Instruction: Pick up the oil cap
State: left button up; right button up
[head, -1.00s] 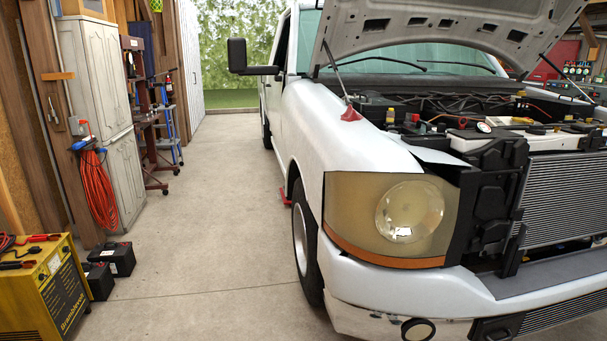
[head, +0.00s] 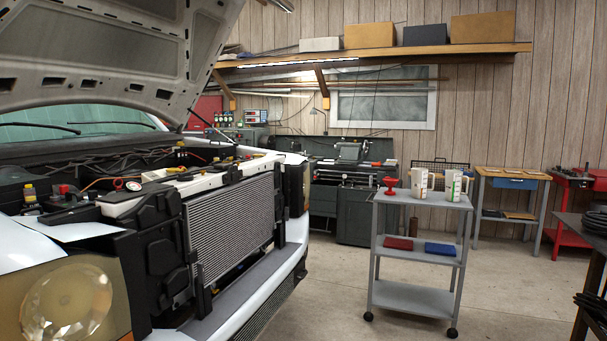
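I cannot single out the oil cap for certain. In the head view, the open engine bay of the white truck (head: 22,250) shows a small yellow-topped part (head: 29,190) and a small red part (head: 64,189) at the left, near a round white-faced gauge (head: 134,186). On the top shelf of the grey cart stands a red spool-shaped thing (head: 390,184). Neither of my grippers is in the head view.
The raised hood (head: 110,40) hangs over the engine bay, with the radiator (head: 232,228) at the front. A grey wheeled cart (head: 413,297) with light containers (head: 419,182) stands to the right. The floor (head: 330,290) between truck and cart is clear.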

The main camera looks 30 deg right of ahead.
aim_at(187, 176)
jog(key=z, duration=0.9)
jog(key=i, duration=0.6)
